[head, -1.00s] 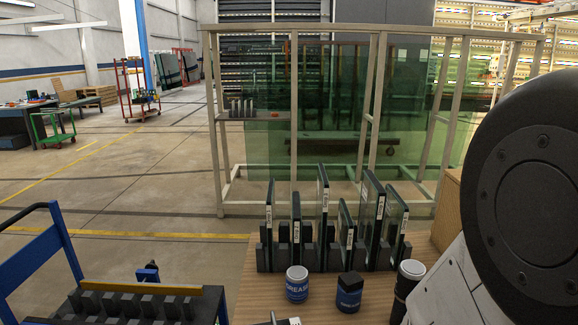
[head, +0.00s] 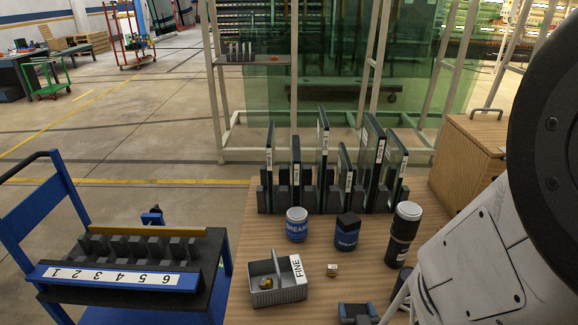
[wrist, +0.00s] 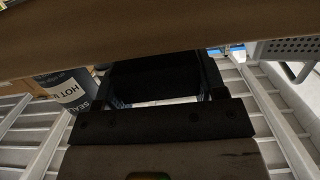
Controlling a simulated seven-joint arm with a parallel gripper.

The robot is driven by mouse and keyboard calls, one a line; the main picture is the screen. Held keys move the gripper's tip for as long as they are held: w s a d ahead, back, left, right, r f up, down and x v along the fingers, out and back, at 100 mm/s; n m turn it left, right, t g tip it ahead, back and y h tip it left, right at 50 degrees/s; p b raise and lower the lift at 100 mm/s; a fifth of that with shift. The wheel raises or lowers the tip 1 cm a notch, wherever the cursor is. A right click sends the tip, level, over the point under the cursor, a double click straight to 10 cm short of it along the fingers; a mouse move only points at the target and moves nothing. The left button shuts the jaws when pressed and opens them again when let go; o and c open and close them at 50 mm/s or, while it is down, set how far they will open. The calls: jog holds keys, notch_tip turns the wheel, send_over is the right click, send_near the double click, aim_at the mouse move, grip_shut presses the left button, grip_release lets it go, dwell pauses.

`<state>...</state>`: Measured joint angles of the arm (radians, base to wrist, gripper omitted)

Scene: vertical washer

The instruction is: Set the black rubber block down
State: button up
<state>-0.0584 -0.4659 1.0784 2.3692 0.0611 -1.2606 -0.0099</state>
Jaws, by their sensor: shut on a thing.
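In the wrist view, my gripper (wrist: 162,88) has its two dark fingers on either side of a black block (wrist: 155,78) and is shut on it. The block lies between the fingers, below a broad brown surface that fills the top of the picture. I cannot tell whether the block touches anything beneath it. In the head view, my gripper and the block do not show; my white arm covers the lower right.
The wooden bench (head: 240,238) carries a rack of glass panes (head: 320,180), blue tins (head: 297,224), a black cylinder (head: 403,235) and a grey FINE caddy (head: 280,292). A blue trolley (head: 45,218) with numbered slots stands left. The wrist view shows a sealant can (wrist: 68,88) and a grey perforated bin (wrist: 290,48).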

aim_at(354, 305)
jog(key=shift+w+f, duration=0.25)
jog(key=shift+w, duration=0.9)
jog(key=shift+w+f, duration=0.2)
jog(key=shift+w, duration=0.95)
jog(key=shift+a+r, duration=0.1)
jog(key=shift+r, duration=1.35)
jog(key=shift+r, duration=0.1)
jog(key=shift+r, duration=3.2)
jog(key=shift+f, duration=0.15)
jog(key=shift+s+f, duration=0.1)
jog(key=shift+f, duration=4.5)
jog(key=shift+s+r, duration=0.2)
jog(key=shift+s, duration=0.75)
jog(key=shift+s+r, duration=0.2)
jog(key=shift+s, duration=0.75)
jog(key=shift+s+r, duration=0.2)
jog(key=shift+s, duration=0.75)
